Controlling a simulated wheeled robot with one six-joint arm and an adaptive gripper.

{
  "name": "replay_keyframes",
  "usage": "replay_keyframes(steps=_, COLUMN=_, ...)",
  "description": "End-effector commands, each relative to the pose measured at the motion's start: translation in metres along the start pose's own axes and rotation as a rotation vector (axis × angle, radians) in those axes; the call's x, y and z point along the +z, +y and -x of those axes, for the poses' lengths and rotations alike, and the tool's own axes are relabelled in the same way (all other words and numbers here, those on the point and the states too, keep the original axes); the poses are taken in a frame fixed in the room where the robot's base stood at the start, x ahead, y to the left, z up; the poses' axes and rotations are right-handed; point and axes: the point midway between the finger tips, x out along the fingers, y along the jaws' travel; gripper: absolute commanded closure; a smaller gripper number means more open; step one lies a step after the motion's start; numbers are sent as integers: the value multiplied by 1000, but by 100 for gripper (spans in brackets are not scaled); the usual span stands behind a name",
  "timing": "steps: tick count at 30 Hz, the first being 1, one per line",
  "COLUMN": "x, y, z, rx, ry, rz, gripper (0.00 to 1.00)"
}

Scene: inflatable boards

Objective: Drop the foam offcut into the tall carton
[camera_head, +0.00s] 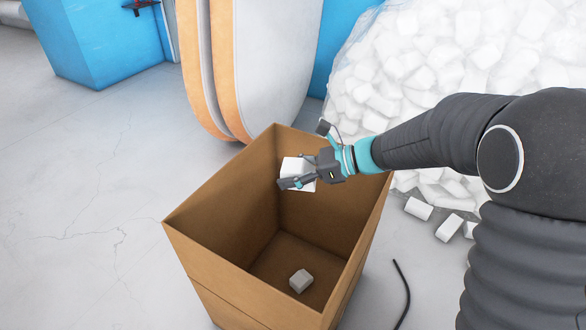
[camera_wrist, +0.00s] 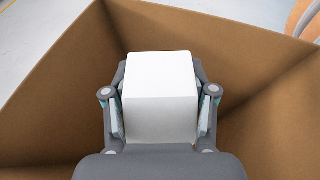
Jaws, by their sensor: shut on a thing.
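The tall carton (camera_head: 225,290) is a brown open-topped box standing on the floor in the middle of the head view. My gripper (camera_head: 298,183) is over the carton's opening, near its right back side. It is shut on a white foam offcut (camera_head: 293,169), a block that also shows between the fingers in the wrist view (camera_wrist: 160,95). The carton's brown inner walls (camera_wrist: 60,85) surround the block in the wrist view. Another pale block (camera_head: 301,281) lies on the carton's bottom. The lower part of the held block is partly hidden by the fingers in the head view.
A large heap of white foam blocks (camera_head: 440,60) in a clear bag stands at the back right, with several loose blocks (camera_head: 448,228) on the floor. White boards with orange edges (camera_head: 270,60) stand behind the carton. A black cable (camera_head: 404,290) lies to its right. Floor at left is clear.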

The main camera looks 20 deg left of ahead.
Motion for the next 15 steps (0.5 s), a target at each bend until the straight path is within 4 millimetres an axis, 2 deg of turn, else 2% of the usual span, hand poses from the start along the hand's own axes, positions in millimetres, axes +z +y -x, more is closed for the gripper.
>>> replay_keyframes(steps=9, x=-36, y=0, z=-16, rx=1, ry=0, rz=0, gripper=59)
replay_keyframes(steps=15, x=-43, y=0, z=-18, rx=0, ry=0, rz=0, gripper=59)
